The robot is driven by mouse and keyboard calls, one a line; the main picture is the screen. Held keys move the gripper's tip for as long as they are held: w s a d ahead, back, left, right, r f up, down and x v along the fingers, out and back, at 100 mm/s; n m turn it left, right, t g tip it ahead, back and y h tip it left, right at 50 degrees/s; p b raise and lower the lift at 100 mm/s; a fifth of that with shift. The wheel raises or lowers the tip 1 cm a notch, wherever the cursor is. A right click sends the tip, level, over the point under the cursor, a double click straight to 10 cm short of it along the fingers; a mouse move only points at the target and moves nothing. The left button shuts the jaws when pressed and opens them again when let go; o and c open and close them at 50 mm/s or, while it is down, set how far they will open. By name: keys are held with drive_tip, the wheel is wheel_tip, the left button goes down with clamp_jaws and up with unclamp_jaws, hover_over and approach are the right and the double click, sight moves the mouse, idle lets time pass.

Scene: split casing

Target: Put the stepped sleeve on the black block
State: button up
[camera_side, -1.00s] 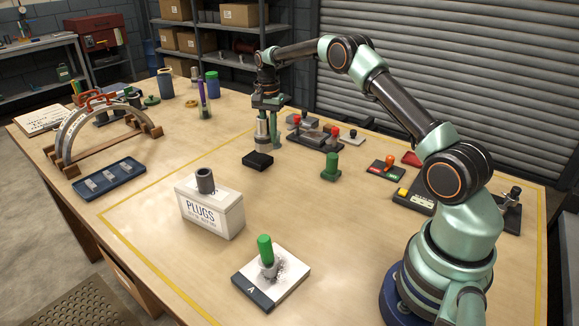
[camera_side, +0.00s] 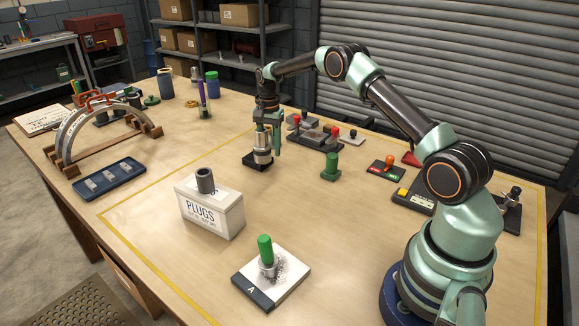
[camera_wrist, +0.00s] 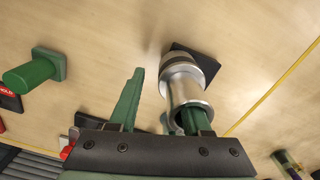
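The stepped sleeve (camera_side: 263,155) is silvery with a dark band and stands on or very close over the black block (camera_side: 250,164). In the wrist view the sleeve (camera_wrist: 183,75) has its far end over the block (camera_wrist: 206,58), whose corners show around it. My gripper (camera_side: 268,138) is at the sleeve's upper end. In the wrist view my gripper (camera_wrist: 165,92) is open: the left finger is clear of the sleeve, with table visible between. The right finger overlaps the sleeve's near opening and seems to reach into it. Whether it touches the wall cannot be told.
A green plug (camera_side: 331,166) stands right of the block. Red-knobbed clamps (camera_side: 315,132) lie behind it. A PLUGS box (camera_side: 210,214) with a dark cylinder and a white pad (camera_side: 288,276) with a green-topped plug stand in front. Table around the block is clear.

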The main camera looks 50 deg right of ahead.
sight(269, 146)
drive_tip(key=shift+r, duration=0.1)
drive_tip(key=s+a+r+n+t, duration=0.1)
drive_tip(key=s+a+r+n, duration=0.15)
drive_tip(key=r, duration=0.75)
drive_tip(key=s+a+r+n+t, duration=0.1)
drive_tip(key=a+r, duration=0.3)
drive_tip(key=r, duration=0.7)
drive_tip(key=s+a+r+n+t, duration=0.25)
drive_tip(key=s+a+n, duration=0.65)
drive_tip(key=s, duration=0.6)
drive_tip(key=s+a+f+n+t, duration=0.1)
drive_tip(key=s+a+f+n, duration=0.1)
drive_tip(key=s, duration=0.4)
drive_tip(key=shift+s+a+f, duration=0.3)
drive_tip(key=shift+a+f, duration=0.45)
drive_tip(key=shift+f, duration=0.1)
